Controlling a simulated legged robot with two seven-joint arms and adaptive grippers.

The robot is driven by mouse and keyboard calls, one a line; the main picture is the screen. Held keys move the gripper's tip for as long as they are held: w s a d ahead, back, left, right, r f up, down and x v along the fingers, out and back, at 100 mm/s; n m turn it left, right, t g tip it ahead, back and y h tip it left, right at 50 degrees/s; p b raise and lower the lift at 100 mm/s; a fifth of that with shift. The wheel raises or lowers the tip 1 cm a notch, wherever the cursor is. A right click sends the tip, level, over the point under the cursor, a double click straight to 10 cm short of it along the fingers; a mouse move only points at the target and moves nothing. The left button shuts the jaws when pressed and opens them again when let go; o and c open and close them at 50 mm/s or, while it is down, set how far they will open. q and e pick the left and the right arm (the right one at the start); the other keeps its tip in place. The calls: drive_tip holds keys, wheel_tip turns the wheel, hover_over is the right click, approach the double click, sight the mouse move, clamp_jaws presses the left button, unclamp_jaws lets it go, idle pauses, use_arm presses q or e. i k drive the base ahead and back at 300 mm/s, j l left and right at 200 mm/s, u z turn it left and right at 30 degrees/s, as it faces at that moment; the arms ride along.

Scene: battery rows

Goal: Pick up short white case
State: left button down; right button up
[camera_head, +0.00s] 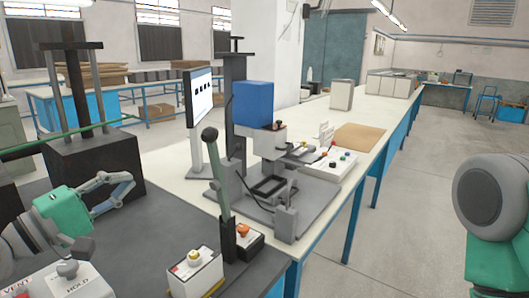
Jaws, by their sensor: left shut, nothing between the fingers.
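On the long white-topped table, a pale upright case (341,96) stands toward the far end. A group of wider, pale grey-white cases (390,86) stands close together behind and to the right of it. I cannot tell which of these is the short white case. My left gripper (130,184) shows at the lower left, its fingers shut and empty, over the dark near table and far from the cases. My right arm shows at the right edge, but its gripper is out of view.
A grey press fixture with a blue block (253,103) and a monitor (198,94) stand between my left gripper and the cases. Button boxes (194,273) sit at the near table's edge. A brown board (360,138) lies on the white table.

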sight(201, 282)
drive_tip(key=k+l, duration=0.75)
drive_tip(key=k, duration=0.05)
